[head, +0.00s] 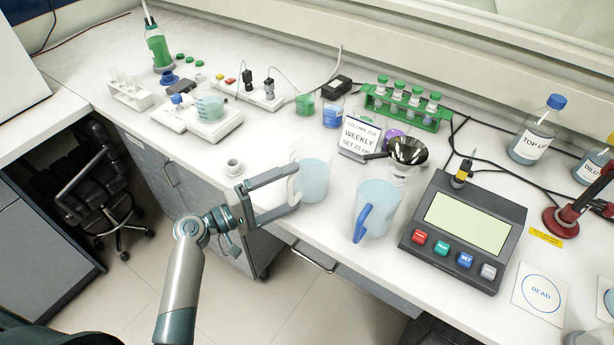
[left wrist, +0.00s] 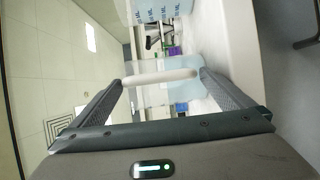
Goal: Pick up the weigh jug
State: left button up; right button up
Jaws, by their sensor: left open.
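Two clear jugs of pale blue liquid stand upright near the bench's front edge. The left one has a white handle (head: 294,184); its body (head: 315,180) shows beyond the handle. The right one (head: 375,213) has a blue handle. No label readable here tells which is the weigh jug. My left gripper (head: 292,189) is open at the white-handled jug, its fingers on either side of the handle. In the left wrist view the white handle (left wrist: 160,77) lies across the gap between the open fingertips (left wrist: 160,82). Whether they touch it is unclear. My right gripper is out of view.
A dark console (head: 465,230) with coloured buttons stands right of the jugs. A small white cup (head: 233,167) sits to the left. Clear bench lies between the cup and the scale (head: 207,125).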

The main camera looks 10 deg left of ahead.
pick_arm(q)
jog(key=c, duration=1.4)
jog(key=shift+r, duration=0.1)
jog(key=shift+c, duration=0.6)
notch_tip(320, 180, up, 10)
jog(key=b, duration=0.2)
